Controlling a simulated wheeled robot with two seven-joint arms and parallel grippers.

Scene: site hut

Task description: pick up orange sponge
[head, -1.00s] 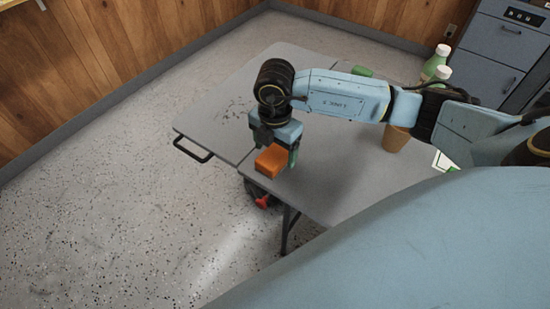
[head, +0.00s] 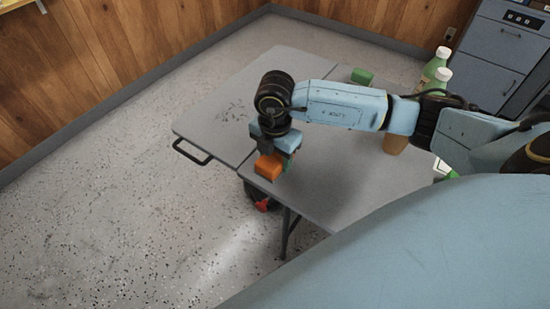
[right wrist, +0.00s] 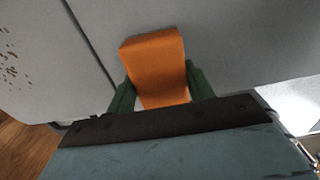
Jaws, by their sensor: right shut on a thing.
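The orange sponge (head: 268,167) is a small block near the front edge of the grey folding table (head: 222,112). My right gripper (head: 272,160) comes down over it and is shut on it. In the right wrist view the sponge (right wrist: 155,65) sits between the two green fingers (right wrist: 157,92), one on each side. I cannot tell whether the sponge still touches the table. My left gripper is not in view.
A green block (head: 362,76) lies at the table's back. A black handle (head: 193,151) sticks out at the table's left edge. Grey cabinets (head: 496,48) stand behind.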

